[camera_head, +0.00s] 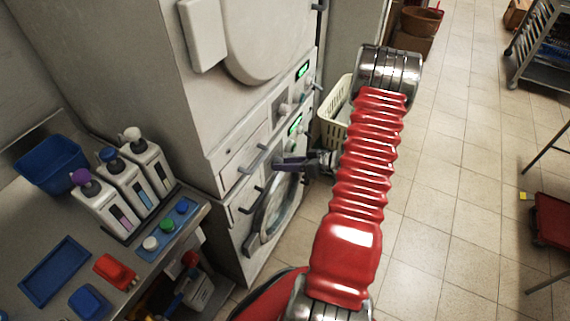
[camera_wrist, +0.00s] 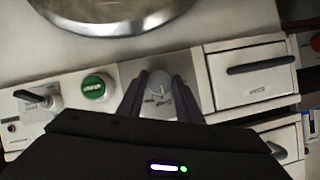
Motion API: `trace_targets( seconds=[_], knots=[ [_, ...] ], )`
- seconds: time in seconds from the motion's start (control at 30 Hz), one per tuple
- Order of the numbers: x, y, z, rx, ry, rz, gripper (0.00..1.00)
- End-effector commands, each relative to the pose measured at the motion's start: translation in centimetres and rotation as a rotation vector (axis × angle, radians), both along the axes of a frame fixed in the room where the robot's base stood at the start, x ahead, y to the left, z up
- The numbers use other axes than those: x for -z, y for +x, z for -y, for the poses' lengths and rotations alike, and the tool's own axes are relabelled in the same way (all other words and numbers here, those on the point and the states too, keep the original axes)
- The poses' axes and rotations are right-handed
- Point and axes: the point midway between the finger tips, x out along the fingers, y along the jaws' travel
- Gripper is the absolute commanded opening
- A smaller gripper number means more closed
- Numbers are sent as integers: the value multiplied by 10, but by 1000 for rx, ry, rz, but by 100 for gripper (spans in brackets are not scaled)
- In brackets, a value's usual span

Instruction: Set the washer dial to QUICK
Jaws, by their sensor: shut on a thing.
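The washer is in the white stacked unit, with its round door (camera_head: 272,213) low in the head view. In the wrist view the door's metal rim (camera_wrist: 105,18) is at the top, and the pale grey dial (camera_wrist: 158,98) is on the panel. My gripper (camera_wrist: 158,84) has a dark finger on each side of the dial and is shut on it. The dial shows a thin pale line; I cannot read any position label. In the head view my gripper (camera_head: 292,161) is at the panel front and hides the dial.
A green button (camera_wrist: 96,87) and a lever switch (camera_wrist: 34,97) sit left of the dial, and a drawer (camera_wrist: 252,72) is to the right. In the head view a cream basket (camera_head: 334,113) stands beside the unit. The counter holds bottles and a blue bin (camera_head: 49,164).

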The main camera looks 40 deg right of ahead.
Motion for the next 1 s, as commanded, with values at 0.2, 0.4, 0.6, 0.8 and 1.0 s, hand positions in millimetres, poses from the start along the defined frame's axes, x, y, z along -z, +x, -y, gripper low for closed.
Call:
trace_targets(
  seconds=[0.2, 0.4, 0.6, 0.8, 1.0],
  knots=[
    [0, 1, 4, 4, 106, -37, 10],
    [0, 1, 4, 6, 162, -57, 10],
    [0, 2, 4, 5, 178, -62, 10],
    [-1, 2, 5, 8, 177, -62, 10],
    [-1, 2, 5, 7, 176, -61, 40]
  ],
)
